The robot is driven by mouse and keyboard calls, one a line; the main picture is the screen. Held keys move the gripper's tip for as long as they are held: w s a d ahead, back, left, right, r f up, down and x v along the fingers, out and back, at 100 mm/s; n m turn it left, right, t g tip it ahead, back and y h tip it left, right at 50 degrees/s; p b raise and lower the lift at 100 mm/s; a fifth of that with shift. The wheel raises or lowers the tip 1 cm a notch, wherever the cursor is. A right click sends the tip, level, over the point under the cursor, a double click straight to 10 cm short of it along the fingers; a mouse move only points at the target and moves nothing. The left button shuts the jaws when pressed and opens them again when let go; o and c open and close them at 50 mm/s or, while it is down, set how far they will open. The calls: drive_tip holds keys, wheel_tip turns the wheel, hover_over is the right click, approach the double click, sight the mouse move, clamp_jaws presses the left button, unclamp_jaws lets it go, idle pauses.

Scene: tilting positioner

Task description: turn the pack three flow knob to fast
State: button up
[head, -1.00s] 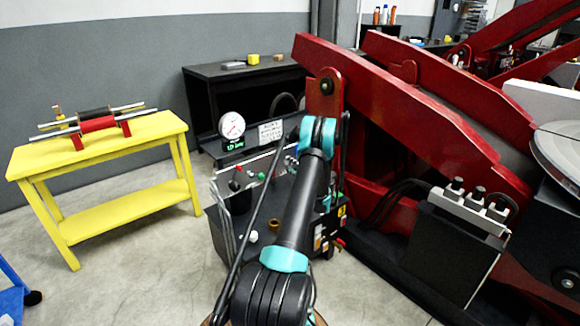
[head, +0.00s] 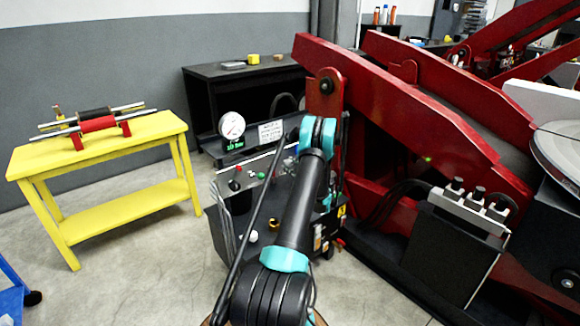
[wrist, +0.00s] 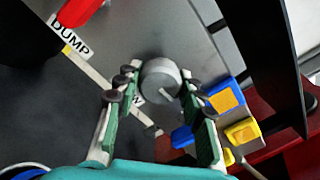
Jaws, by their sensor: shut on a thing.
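The flow knob (wrist: 160,79) is a round grey knob with a pale pointer line, seen in the wrist view. My gripper (wrist: 163,90) is shut on it, with one green-padded finger on each side. A white label, partly hidden by the left finger, ends in "W" beside the knob. The pointer line aims toward the lower right of the picture; the fast mark cannot be made out. In the head view, the power pack (head: 240,225) stands below my arm, which hides the knob and gripper there.
In the wrist view, a red knob (wrist: 78,10) sits near a "DUMP" label (wrist: 71,36), and blue and yellow connectors (wrist: 226,98) lie close right of my gripper. Red positioner arms (head: 400,95) rise to the right; a yellow bench (head: 95,150) stands left.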

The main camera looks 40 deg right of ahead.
drive_tip(key=shift+m, duration=0.4)
drive_tip(key=o, duration=1.2)
drive_tip(key=shift+c, duration=0.2)
drive_tip(key=s+d, duration=0.1)
drive_tip(key=s, duration=1.1)
